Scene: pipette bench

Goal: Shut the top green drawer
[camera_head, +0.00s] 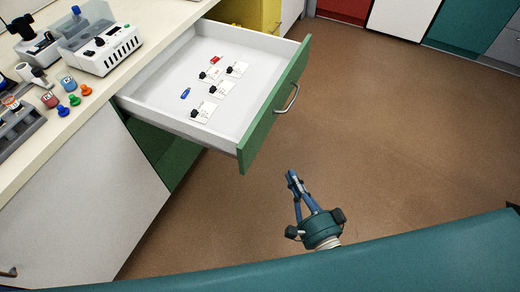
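The top green drawer (268,120) is pulled out well from the bench, with its green front facing right and a metal handle (287,100) on it. Its white inside lies open to view. It holds several small white cards with black clips, a blue item (186,92) and a red item (216,60). My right gripper (292,178) is below and in front of the drawer front in the picture, apart from it and from the handle. Its blue fingers come together at the tips, with nothing between them. My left gripper is not in view.
The bench top (150,84) at the left carries a white device (108,50), a rack (18,122) and small coloured items. A yellow drawer or cabinet (246,14) is beyond the green drawer. Brown floor (400,130) lies clear to the right.

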